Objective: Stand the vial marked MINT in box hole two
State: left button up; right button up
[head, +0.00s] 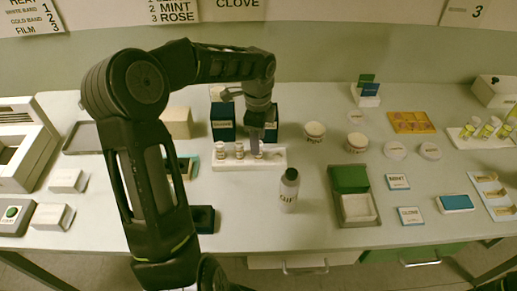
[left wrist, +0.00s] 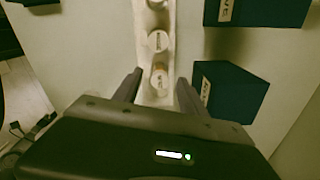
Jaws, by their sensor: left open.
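A white rack (head: 274,160) holds a row of small capped vials. A left vial (head: 220,150) and a middle vial (head: 239,150) show clearly; a third is partly hidden by my left gripper (head: 257,150). In the left wrist view, my left gripper (left wrist: 158,82) is open, its fingers on either side of a vial (left wrist: 159,78). Another vial (left wrist: 158,41) stands beyond it in the rack. No MINT marking on the vials is legible. Two dark blue boxes, a left box (head: 222,122) and a right box (head: 271,122), stand behind the rack; their holes are not clear.
A dark-capped bottle (head: 289,190) stands in front of the rack's right end. White round jars (head: 315,132) stand to the right. A green-and-white tray (head: 354,208) lies farther right. A wall sign (head: 174,10) reads MINT and ROSE. Table space in front of the rack is partly clear.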

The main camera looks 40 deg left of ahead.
pick_arm(q)
notch_tip(320, 180, down, 2)
jog(key=shift+f, duration=0.15)
jog(key=shift+c, duration=0.3)
grip_shut()
dwell(0.5)
